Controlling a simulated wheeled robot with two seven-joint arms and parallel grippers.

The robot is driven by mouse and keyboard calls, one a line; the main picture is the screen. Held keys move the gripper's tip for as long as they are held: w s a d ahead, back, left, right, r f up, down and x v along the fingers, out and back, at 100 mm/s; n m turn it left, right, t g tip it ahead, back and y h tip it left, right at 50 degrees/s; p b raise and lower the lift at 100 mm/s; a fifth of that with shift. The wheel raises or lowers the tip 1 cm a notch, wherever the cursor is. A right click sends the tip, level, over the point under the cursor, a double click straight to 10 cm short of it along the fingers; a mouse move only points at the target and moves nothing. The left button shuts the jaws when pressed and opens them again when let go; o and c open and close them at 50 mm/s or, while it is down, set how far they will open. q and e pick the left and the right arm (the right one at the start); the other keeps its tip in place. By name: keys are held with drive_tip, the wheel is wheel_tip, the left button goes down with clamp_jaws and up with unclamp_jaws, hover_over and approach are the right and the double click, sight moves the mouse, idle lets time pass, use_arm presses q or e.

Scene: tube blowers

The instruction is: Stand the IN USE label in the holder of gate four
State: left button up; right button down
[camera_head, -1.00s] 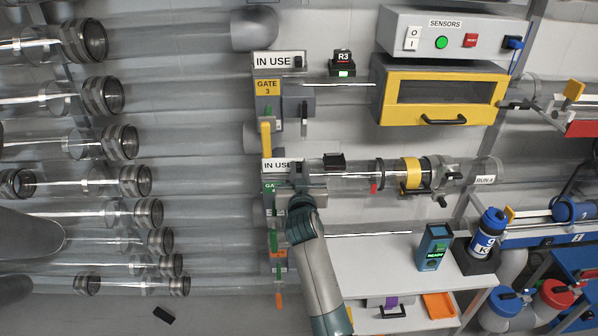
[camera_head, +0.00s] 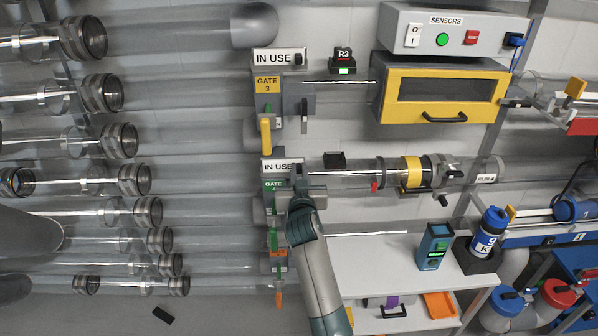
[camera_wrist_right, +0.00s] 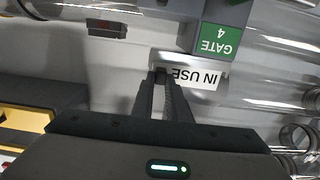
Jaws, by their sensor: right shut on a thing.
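The white IN USE label (camera_head: 276,166) is upright just above the green GATE 4 plate (camera_head: 273,185). My right gripper (camera_head: 302,180) is shut on the label's right end. In the right wrist view the label (camera_wrist_right: 197,77) appears upside down between the fingertips (camera_wrist_right: 166,76) and the grey top of the gate, close to the green GATE 4 plate (camera_wrist_right: 218,40). The holder itself is hidden by the label, and I cannot tell whether the label's lower edge sits in it. My left gripper is not in view.
Gate three above has its own IN USE label (camera_head: 278,58) over a yellow plate (camera_head: 267,84). A clear tube (camera_head: 350,172) with a yellow band runs right from gate four. A yellow-fronted box (camera_head: 440,97) hangs above it. A white shelf (camera_head: 375,260) lies below right.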

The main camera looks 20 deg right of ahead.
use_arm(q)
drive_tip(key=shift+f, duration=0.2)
use_arm(e)
drive_tip(key=shift+f, duration=0.2)
drive_tip(key=c, duration=1.7)
unclamp_jaws()
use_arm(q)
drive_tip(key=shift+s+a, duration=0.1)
use_arm(e)
drive_tip(key=shift+o, duration=0.2)
drive_tip(key=shift+f, duration=0.1)
